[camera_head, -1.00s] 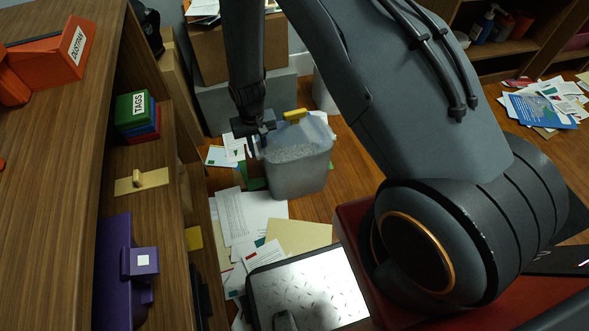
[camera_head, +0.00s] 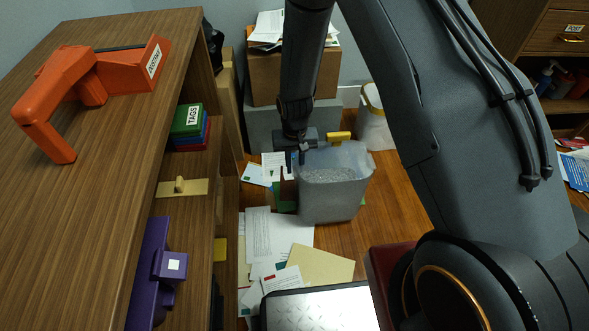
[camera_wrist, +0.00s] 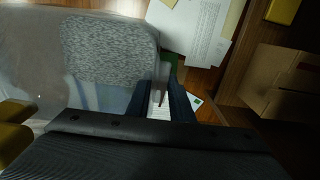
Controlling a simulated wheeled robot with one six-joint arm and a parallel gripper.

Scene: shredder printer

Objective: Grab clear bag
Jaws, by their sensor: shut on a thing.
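My gripper (camera_head: 303,156) is shut on the bag's upper left edge. In the wrist view the bag (camera_wrist: 108,50) fills the upper left, its edge running to the dark fingers (camera_wrist: 173,100). The exact pinch point is hard to see.
A wooden cabinet (camera_head: 110,110) stands on the left, with an orange tool (camera_head: 65,90) on top and a purple handle (camera_head: 160,265). Loose papers (camera_head: 265,235) lie on the floor. Cardboard and grey boxes (camera_head: 292,75) stand behind the bag, with a translucent bin (camera_head: 374,125) to their right.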

